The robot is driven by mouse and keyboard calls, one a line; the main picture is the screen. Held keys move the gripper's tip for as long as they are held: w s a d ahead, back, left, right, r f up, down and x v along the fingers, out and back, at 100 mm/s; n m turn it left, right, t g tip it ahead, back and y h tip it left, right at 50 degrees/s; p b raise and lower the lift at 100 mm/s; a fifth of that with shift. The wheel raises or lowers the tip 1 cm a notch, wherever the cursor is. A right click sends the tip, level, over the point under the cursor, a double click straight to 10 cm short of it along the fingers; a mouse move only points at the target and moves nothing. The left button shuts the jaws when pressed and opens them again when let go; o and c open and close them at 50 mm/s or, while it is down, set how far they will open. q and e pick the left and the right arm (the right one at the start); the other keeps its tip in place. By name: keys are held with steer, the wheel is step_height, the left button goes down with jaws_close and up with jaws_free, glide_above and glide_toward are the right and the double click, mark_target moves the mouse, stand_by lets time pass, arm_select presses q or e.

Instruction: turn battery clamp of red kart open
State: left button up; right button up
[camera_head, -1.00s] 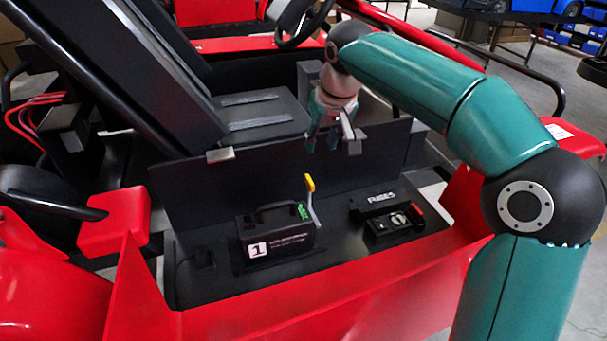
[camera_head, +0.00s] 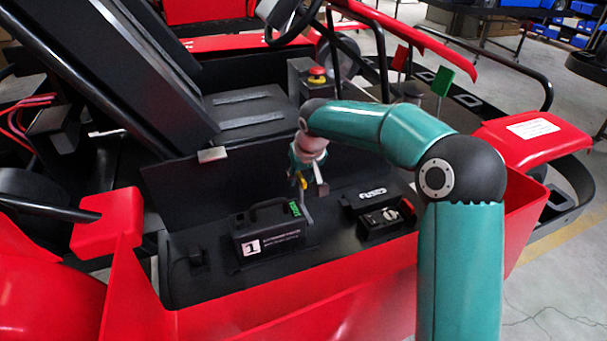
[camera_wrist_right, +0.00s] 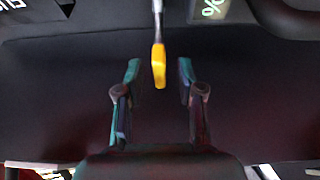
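The battery (camera_head: 266,232) is a black box with a handle and a label "1", set in the side tray of the red kart. The battery clamp is a grey lever with a yellow tip (camera_head: 302,181), standing up at the battery's right end. In the right wrist view the yellow tip (camera_wrist_right: 159,66) lies between the open fingers, with a gap on each side. My right gripper (camera_head: 309,187) is open around the lever's top, and partly hides it in the head view. In the wrist view the right gripper (camera_wrist_right: 158,88) holds nothing. My left gripper is not in view.
A black fuse box (camera_head: 384,216) sits right of the battery. The seat's black side panel (camera_head: 215,190) rises behind the tray. The red side pod (camera_head: 340,300) edges the front. A red emergency stop button (camera_head: 317,73) stands behind my right arm.

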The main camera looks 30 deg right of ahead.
jaws_close()
stand_by(0.3)
